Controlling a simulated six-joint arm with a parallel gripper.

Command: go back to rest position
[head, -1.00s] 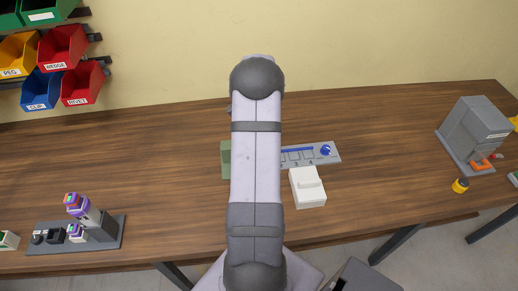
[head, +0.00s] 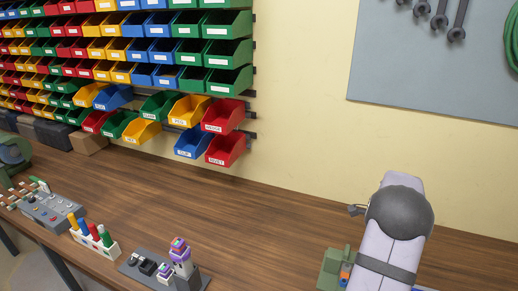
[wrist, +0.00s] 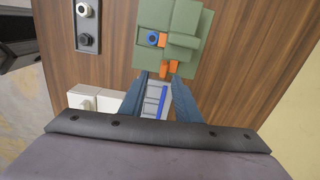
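My gripper (wrist: 159,82) shows in the wrist view with its two dark fingers apart and nothing between them. It points down over the table, near the edge of a green fixture (wrist: 148,48) with blue and orange parts. A grey strip with a blue line (wrist: 152,99) lies below, seen between the fingers. In the head view my arm stands at the lower right beside the green fixture (head: 331,270). My arm hides most of the gripper there.
White boxes (wrist: 97,99) and a dark grey plate with round sockets (wrist: 87,25) lie near the gripper. A grey stand with a purple-topped piece (head: 181,262) and a white rack of coloured pegs (head: 95,239) stand left. Wall bins (head: 226,148) hang behind. Table between is clear.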

